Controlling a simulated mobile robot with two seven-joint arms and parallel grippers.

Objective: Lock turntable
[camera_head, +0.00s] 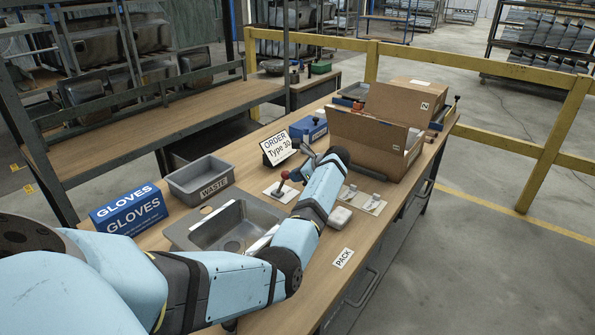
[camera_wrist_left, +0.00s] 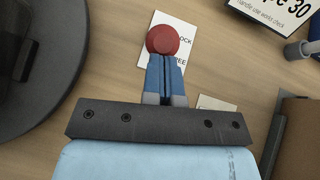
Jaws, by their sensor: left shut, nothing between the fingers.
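A lever with a red knob (camera_head: 284,175) stands on a white card (camera_head: 270,190) on the wooden bench. In the left wrist view the red knob (camera_wrist_left: 163,40) lies over the card (camera_wrist_left: 178,28), whose printed words are partly covered. My left gripper (camera_head: 293,177) is low beside the knob. Its blue fingers (camera_wrist_left: 166,68) are shut with nothing between them, their tips right at the knob's near edge; I cannot tell whether they touch. A dark round disc (camera_wrist_left: 25,75) shows at the left of the wrist view; I cannot tell whether it is the turntable. My right gripper is not in view.
A metal sink (camera_head: 205,228) lies partly behind my left arm. Nearby are a grey waste bin (camera_head: 188,181), a gloves box (camera_head: 130,213), an order sign (camera_head: 280,146), a blue box (camera_head: 309,129) and open cardboard boxes (camera_head: 365,143).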

